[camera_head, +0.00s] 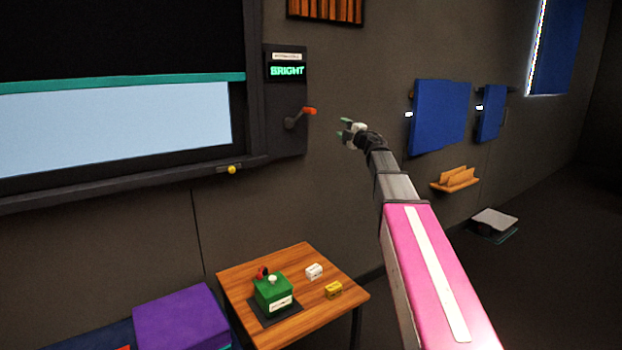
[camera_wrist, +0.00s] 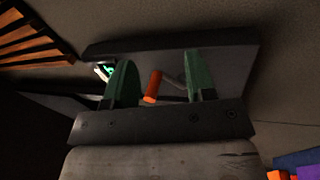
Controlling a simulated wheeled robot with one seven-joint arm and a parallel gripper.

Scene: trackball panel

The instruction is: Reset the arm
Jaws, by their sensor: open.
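My gripper (camera_head: 346,131) is open at the end of my outstretched arm, in front of the wall. It is to the right of a crank handle with an orange grip (camera_head: 309,111), apart from it in the head view. In the wrist view the orange grip (camera_wrist: 153,86) shows between the two green fingers (camera_wrist: 160,82), some way beyond them. The gripper holds nothing. The crank sits on a dark wall panel (camera_head: 284,137), under a display (camera_head: 287,71) that reads "BRIGHT" in green.
A wooden table (camera_head: 240,270) below holds a green box (camera_head: 273,292) with a knob, a white block (camera_head: 314,271) and a yellow block (camera_head: 333,290). A purple box (camera_head: 180,318) stands left of it. Blue cloths (camera_head: 440,115) and a wooden rack (camera_head: 455,180) hang on the wall at right.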

